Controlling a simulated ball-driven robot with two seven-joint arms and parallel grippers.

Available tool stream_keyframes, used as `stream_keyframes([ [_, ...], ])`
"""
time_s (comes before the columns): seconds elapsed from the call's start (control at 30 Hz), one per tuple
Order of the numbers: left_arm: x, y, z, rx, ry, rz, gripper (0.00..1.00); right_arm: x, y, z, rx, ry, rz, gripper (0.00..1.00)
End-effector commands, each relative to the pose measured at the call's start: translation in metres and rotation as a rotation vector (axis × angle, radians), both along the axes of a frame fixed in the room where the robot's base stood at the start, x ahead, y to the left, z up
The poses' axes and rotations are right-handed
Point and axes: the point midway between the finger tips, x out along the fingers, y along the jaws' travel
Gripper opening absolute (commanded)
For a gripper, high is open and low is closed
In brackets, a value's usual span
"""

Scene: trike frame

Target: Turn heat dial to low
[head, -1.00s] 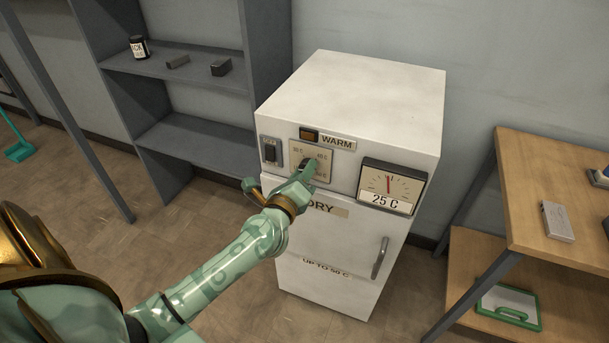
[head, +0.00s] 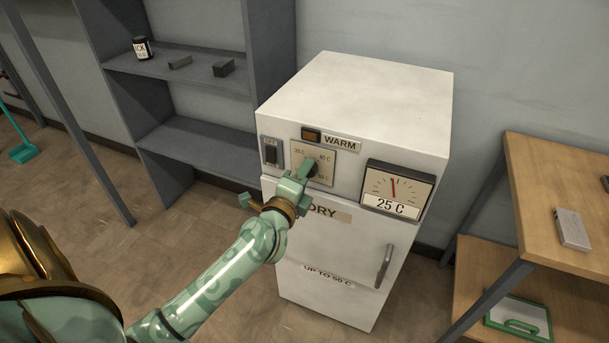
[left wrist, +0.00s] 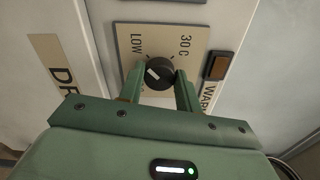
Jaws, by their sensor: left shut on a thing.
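The heat dial (left wrist: 160,71) is a round black knob with a white mark, on a beige plate (left wrist: 192,38) marked LOW and 30 C in the left wrist view. My left gripper (left wrist: 160,82) is shut on the dial, with a green finger at each side. In the head view my left gripper (head: 306,170) covers most of the dial and the plate's lower left corner. My right gripper is not in view.
The plate is on a white cabinet (head: 350,95) with a WARM lamp (head: 311,135), a switch (head: 270,152), a gauge (head: 398,189) reading 25 C and a door handle (head: 384,262). Grey shelves (head: 185,70) stand left, a wooden table (head: 545,200) right.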

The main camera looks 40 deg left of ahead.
Motion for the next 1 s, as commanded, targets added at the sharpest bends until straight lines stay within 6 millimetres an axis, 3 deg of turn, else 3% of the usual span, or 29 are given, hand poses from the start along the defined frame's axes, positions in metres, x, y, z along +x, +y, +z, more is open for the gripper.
stream_keyframes([
  [0.37, -0.001, -0.001, -0.003, -0.009, 0.005, -0.001, 0.11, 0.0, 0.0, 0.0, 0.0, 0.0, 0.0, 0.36],
  [0.4, -0.001, -0.001, -0.003, -0.009, 0.005, -0.001, 0.42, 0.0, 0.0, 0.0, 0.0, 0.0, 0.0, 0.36],
  [0.47, -0.001, -0.001, -0.003, -0.009, 0.005, -0.001, 0.56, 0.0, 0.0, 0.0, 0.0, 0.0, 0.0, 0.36],
  [0.8, -0.004, -0.001, -0.001, -0.007, 0.002, 0.0, 0.56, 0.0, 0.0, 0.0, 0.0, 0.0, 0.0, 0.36],
  [1.0, -0.038, -0.01, -0.002, -0.008, 0.005, 0.0, 0.56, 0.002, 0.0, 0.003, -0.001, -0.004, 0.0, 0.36],
])
